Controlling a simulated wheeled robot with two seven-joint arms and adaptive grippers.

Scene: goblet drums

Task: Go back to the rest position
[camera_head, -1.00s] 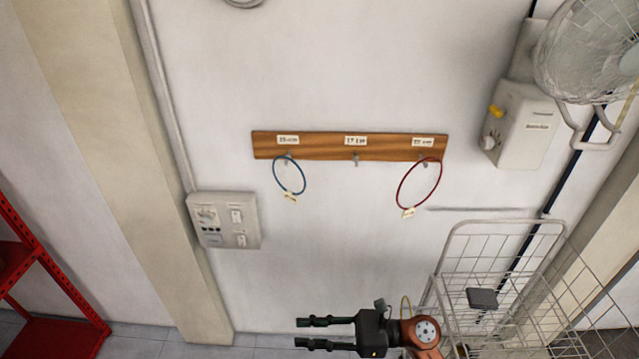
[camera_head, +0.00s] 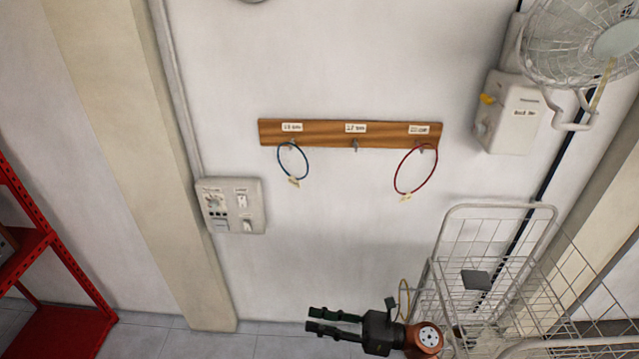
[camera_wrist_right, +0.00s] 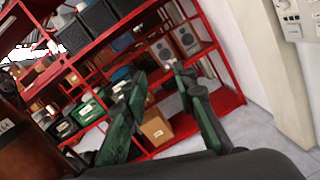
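My right gripper (camera_head: 316,319) is low in the head view, pointing left. Its two fingers are apart with nothing between them. In the right wrist view the open fingers (camera_wrist_right: 160,80) point toward a red shelf. A wooden rack (camera_head: 325,132) with three labelled hooks is on the wall, above and apart from the gripper. A blue ring (camera_head: 281,165) hangs on its left hook and a red ring (camera_head: 397,178) on its right hook; the middle hook (camera_head: 355,146) is bare. A yellow ring (camera_head: 403,290) shows partly behind my right gripper; what holds it is unclear. My left gripper is out of view.
A wire cart (camera_head: 497,212) stands at the lower right, close to my right arm. A fan (camera_head: 560,45) is at the upper right. A switch panel (camera_head: 232,222) is on the wall. A red shelf (camera_wrist_right: 235,102) holds boxes and speakers. Open floor shows at the bottom.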

